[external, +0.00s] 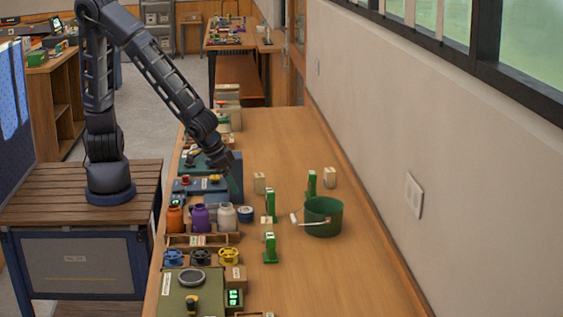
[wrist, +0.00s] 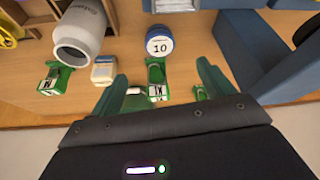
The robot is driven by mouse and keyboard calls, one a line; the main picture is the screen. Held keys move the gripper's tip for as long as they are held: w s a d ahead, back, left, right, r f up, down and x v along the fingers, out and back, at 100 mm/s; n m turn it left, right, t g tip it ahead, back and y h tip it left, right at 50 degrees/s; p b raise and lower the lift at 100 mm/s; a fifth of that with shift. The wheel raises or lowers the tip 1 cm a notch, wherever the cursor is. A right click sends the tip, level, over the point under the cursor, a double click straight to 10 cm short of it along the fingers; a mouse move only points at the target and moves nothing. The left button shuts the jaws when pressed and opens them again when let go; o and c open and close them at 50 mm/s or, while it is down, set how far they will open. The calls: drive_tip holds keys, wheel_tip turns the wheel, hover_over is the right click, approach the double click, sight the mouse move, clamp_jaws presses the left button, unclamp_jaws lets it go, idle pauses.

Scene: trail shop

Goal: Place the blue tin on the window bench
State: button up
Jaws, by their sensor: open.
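The blue tin (external: 245,214) is a small round tin with a blue and white body. It stands on the long wooden bench (external: 300,275) that runs along the wall under the windows. In the wrist view the blue tin (wrist: 159,41) shows a white face marked 10, beyond and between my fingers.
A white-grey bottle (external: 227,217) stands close left of the tin, then purple (external: 200,218) and orange bottles. Green stands (external: 270,205) and a green bucket (external: 323,217) are to the right. The bench's front right is clear.

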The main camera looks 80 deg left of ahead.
idle(0.3)
drive_tip(key=n+g+h, duration=0.2)
drive_tip(key=n+h, duration=0.2)
drive_tip(key=n, duration=1.8)
approach(244, 209)
drive_tip(key=shift+n+h, duration=0.3)
drive_tip(key=shift+a+x, duration=0.15)
drive_tip(key=shift+x, duration=2.4)
drive_tip(key=shift+a+x, duration=0.15)
drive_tip(key=shift+x, duration=2.4)
drive_tip(key=shift+w+f, duration=0.1)
drive_tip(key=c, duration=1.1)
drive_tip(key=shift+c, duration=0.2)
